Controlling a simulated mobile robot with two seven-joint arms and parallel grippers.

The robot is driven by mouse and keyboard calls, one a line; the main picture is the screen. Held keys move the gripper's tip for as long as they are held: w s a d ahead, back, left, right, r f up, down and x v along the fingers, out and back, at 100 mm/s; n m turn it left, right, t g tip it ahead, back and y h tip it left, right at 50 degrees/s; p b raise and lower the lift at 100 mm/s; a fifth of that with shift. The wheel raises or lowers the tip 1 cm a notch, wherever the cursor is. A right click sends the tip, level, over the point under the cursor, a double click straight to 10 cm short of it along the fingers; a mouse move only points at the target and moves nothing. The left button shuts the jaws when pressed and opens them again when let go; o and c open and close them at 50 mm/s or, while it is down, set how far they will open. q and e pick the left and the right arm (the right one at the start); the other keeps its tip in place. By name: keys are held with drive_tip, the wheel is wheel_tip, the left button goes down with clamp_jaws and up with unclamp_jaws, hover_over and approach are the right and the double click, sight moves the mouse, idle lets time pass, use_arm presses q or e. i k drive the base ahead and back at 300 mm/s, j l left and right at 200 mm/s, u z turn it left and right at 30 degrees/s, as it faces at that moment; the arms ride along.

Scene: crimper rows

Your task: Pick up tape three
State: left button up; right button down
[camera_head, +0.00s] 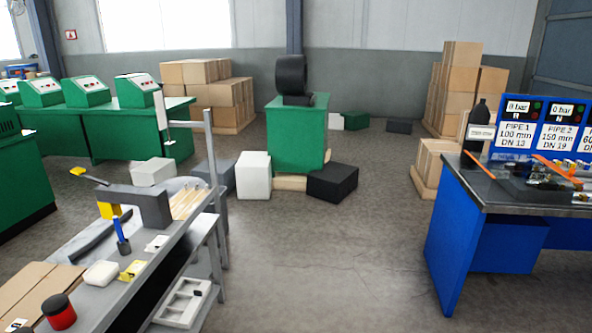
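No thing in view can be clearly told as tape three. A red and black round item (60,313) stands at the near end of the grey bench (128,290) at lower left; I cannot tell whether it is a tape. A small yellow item (132,270) and a white block (100,273) lie farther along that bench. A large black roll (291,75) stands upright on a green cabinet (297,138) in the middle distance. Neither of my grippers is in view.
A blue table (470,220) with pipe panels (553,123) stands at right. Open floor (330,265) lies between it and the grey bench. Black and white boxes (333,182) surround the green cabinet. Green machines (135,125) stand at back left, cardboard stacks (455,85) at back right.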

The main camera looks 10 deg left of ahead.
sight(187, 210)
drive_tip(key=i+l+u, duration=0.2)
drive_tip(key=i, duration=1.2)
drive_tip(key=i+u, duration=0.3)
drive_tip(key=i, duration=0.35)
drive_tip(key=i+u, duration=0.3)
drive_tip(key=i, duration=0.35)
drive_tip(key=i+z, duration=0.3)
drive_tip(key=i+j+z, duration=0.25)
drive_tip(key=z, duration=7.65)
drive_tip(key=k+l, duration=0.05)
